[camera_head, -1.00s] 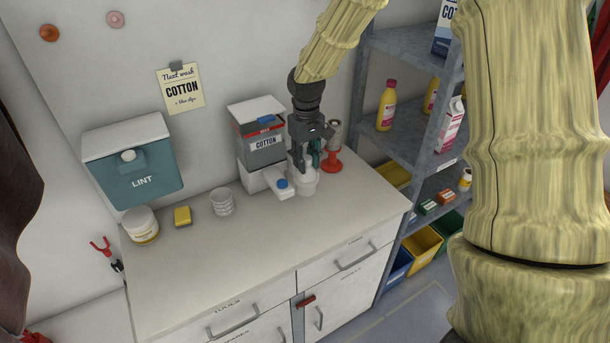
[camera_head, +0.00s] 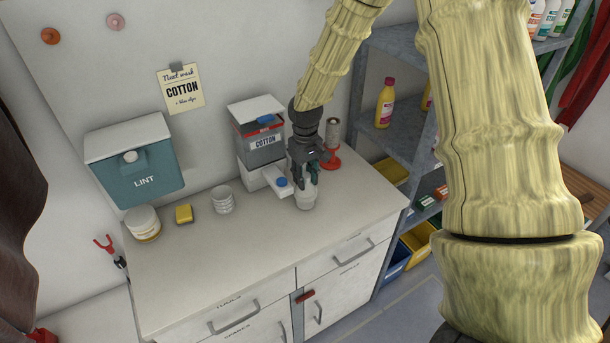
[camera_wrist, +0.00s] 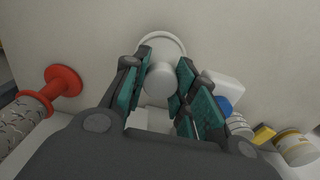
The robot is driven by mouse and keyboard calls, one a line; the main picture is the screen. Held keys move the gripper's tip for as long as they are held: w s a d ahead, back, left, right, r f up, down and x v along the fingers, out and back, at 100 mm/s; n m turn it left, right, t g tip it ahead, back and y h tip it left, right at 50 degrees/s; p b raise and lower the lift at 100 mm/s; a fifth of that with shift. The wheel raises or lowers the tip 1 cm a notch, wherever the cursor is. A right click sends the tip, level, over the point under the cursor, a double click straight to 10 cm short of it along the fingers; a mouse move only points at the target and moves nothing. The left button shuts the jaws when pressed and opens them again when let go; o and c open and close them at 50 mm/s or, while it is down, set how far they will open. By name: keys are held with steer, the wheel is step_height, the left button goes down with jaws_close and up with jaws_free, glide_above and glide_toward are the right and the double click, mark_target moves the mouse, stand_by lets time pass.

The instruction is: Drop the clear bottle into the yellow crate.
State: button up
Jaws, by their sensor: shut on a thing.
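A pale, see-through bottle (camera_head: 306,198) is under my gripper (camera_head: 309,180) at the worktop's back right, in front of the cotton dispenser. In the wrist view, my gripper (camera_wrist: 160,78) has its teal pads on both sides of the bottle's round white top (camera_wrist: 161,82), and a wider pale rim shows behind it. The jaws are shut on the bottle. I cannot tell whether its base touches the worktop. A yellow crate (camera_head: 419,239) is low in the grey shelf to the right, partly hidden by my arm. Another yellow bin (camera_head: 391,171) is higher up.
The cotton dispenser (camera_head: 258,140) stands left of my gripper, and a red-based spool (camera_head: 332,145) behind it to the right. Cups, a yellow sponge (camera_head: 184,213) and a jar (camera_head: 142,223) are farther left. The worktop's front (camera_head: 250,265) is clear. A blue bin (camera_head: 397,266) adjoins the crate.

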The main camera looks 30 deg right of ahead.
steer(key=o, duration=0.9)
steer(key=shift+f, duration=0.15)
steer(key=shift+o, duration=0.3)
steer(key=shift+r, duration=0.2)
